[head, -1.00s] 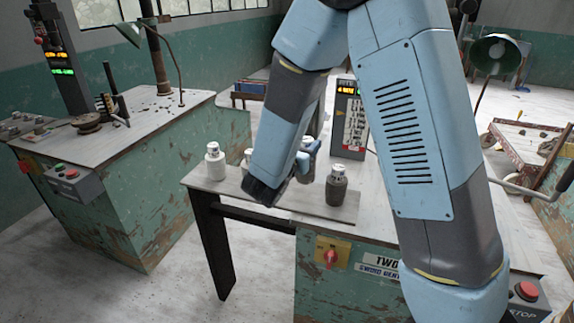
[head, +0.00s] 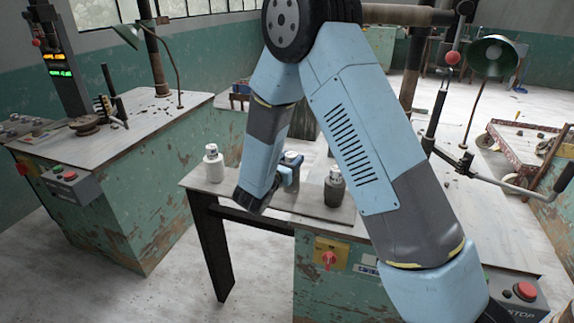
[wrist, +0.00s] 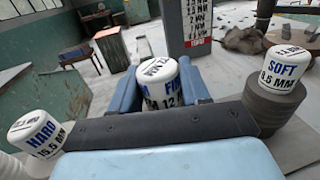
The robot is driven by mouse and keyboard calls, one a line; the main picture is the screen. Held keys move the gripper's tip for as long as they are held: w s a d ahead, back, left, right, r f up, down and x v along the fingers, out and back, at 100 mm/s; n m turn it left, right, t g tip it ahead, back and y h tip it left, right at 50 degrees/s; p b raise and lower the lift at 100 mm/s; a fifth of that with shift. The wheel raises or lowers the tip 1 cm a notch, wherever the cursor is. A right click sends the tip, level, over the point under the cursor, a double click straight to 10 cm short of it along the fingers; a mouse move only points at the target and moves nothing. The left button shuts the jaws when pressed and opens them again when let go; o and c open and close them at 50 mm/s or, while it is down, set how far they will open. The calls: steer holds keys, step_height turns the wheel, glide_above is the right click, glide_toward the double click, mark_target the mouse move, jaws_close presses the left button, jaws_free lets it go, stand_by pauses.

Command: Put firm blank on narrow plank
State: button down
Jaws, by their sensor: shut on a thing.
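My gripper (wrist: 158,97) is shut on the firm blank (wrist: 160,72), a white-capped cylinder lettered in blue and black, upright between blue fingers. In the head view the firm blank's white cap (head: 291,157) shows beside my gripper; its lower part is hidden. The hard blank (wrist: 38,135) is at the left, the white one in the head view (head: 214,168). The soft blank (wrist: 285,72), with a dark grey body, stands at the right, also in the head view (head: 334,188). A thin darker board (head: 312,207) on the bench looks like the narrow plank; my arm covers part of it.
A display post (wrist: 190,25) rises behind the firm blank. A lever and lamp (head: 494,57) stand at the right. A separate bench (head: 140,120) is at the left.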

steer(key=shift+f, duration=0.8)
steer(key=shift+f, duration=0.1)
steer(key=c, duration=0.5)
jaws_free()
